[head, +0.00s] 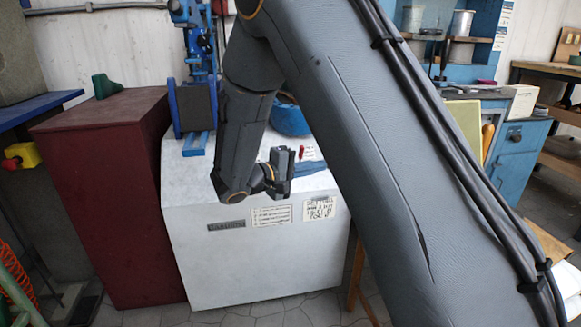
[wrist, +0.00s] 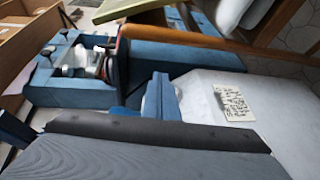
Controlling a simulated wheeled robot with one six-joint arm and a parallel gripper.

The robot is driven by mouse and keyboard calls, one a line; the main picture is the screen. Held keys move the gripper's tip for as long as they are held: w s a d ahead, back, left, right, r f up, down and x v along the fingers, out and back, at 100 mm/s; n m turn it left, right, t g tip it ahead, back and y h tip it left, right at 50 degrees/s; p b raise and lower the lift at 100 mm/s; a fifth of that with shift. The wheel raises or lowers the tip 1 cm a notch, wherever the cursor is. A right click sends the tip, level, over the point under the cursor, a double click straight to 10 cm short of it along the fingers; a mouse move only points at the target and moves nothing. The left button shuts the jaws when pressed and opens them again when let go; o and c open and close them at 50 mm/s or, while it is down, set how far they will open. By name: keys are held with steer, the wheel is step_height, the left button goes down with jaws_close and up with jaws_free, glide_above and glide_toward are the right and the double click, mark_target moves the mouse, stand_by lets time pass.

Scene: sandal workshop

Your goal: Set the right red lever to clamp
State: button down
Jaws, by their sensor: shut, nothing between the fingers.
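A small red lever (head: 302,153) shows on top of the white cabinet (head: 240,265), just to the right of my gripper (head: 282,163). I cannot tell whether it is the right lever or how it is set. Only one red lever is plain to see; my arm covers much of the cabinet top. My gripper is shut and empty, above the front part of the cabinet top, and appears apart from the lever. No red lever can be made out in the wrist view.
A blue machine (head: 195,105) stands at the cabinet's back left, with a blue round part (head: 290,119) behind my gripper. A dark red cabinet (head: 110,190) stands left. A blue bench with a vise-like fitting (wrist: 80,62) shows in the wrist view. My arm blocks the right middle.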

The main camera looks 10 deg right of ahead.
mark_target(301, 157)
steer(key=w+a+f+t+b, duration=0.1)
steer(key=w+a+t+b, duration=0.1)
steer(key=w+a+t, duration=0.2)
steer(key=w+a+f+n+t+b, duration=0.1)
steer(key=w+a+t+b, duration=0.2)
steer(key=w+a, duration=0.3)
steer(key=a+t, duration=0.1)
steer(key=a, duration=0.1)
steer(key=shift+w+a+f, duration=0.25)
steer(key=shift+a, duration=0.1)
steer(key=shift+d, duration=0.1)
steer(key=b+x, duration=0.2)
steer(key=x, duration=0.8)
steer(key=s, duration=0.1)
steer(key=s+d, duration=0.1)
steer(key=s+f+b, duration=0.1)
steer(key=shift+s+d, duration=0.2)
steer(key=shift+d, duration=0.15)
